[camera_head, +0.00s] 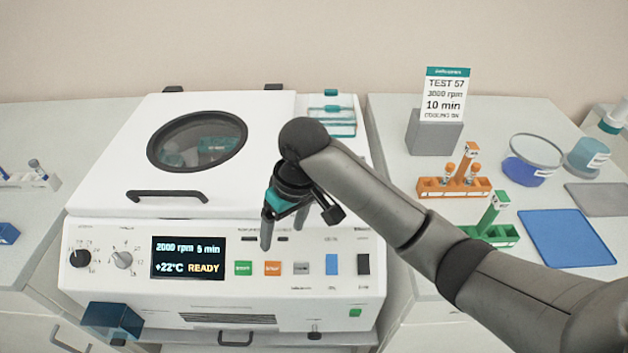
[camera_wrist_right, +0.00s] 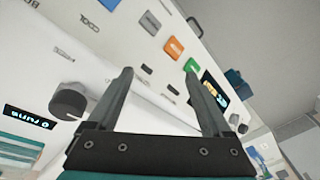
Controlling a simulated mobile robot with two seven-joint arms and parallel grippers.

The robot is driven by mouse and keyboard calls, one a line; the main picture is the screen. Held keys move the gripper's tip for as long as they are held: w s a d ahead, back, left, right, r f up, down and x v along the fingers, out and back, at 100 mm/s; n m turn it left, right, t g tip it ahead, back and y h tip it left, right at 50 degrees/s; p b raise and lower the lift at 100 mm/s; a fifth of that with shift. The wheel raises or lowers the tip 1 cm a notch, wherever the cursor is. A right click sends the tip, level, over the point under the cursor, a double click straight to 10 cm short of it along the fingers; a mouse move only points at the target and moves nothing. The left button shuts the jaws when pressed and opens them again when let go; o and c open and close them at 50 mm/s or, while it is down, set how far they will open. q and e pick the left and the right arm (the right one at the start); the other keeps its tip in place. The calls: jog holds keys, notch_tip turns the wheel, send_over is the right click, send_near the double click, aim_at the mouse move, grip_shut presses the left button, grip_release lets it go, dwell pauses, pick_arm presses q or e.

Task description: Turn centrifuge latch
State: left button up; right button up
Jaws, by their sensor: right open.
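The white centrifuge (camera_head: 110,190) stands on the bench with its lid (camera_head: 250,130) down. The lid has a round dark window (camera_head: 197,140) and a black handle (camera_head: 165,196). The front display (camera_head: 187,257) reads 2000 rpm, 5 min, +22°C, READY. My right gripper (camera_head: 284,240) is open and empty, pointing down above the front panel's row of buttons. A dark round knob (camera_wrist_right: 68,102) sits left of the fingers in the right wrist view; I cannot tell whether it is the latch. The right gripper (camera_wrist_right: 160,95) hides part of the panel. My left gripper is not in view.
A green button (camera_head: 243,268) and an orange button (camera_head: 273,268) lie below the fingers. A translucent blue box (camera_head: 112,320) is at the lower left front. On the right bench are a sign (camera_head: 445,95), an orange rack (camera_head: 433,187), a green rack (camera_head: 490,233) and a blue mat (camera_head: 567,238).

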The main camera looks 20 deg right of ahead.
jog(key=w+d+r+m+h, duration=0.1)
jog(key=w+d+r+m, duration=0.1)
jog(key=w+d+r, duration=0.45)
jog(key=w+d+r+m+h, duration=0.1)
jog(key=w+d+r, duration=0.15)
jog(key=r, duration=0.65)
jog(key=shift+g, duration=0.4)
notch_tip(320, 180, down, 15)
jog(key=shift+w+a+r+b, duration=0.1)
jog(key=shift+b, duration=1.05)
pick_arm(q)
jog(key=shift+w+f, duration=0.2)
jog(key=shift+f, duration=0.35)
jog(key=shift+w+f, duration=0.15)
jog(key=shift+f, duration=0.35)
pick_arm(e)
grip_shut()
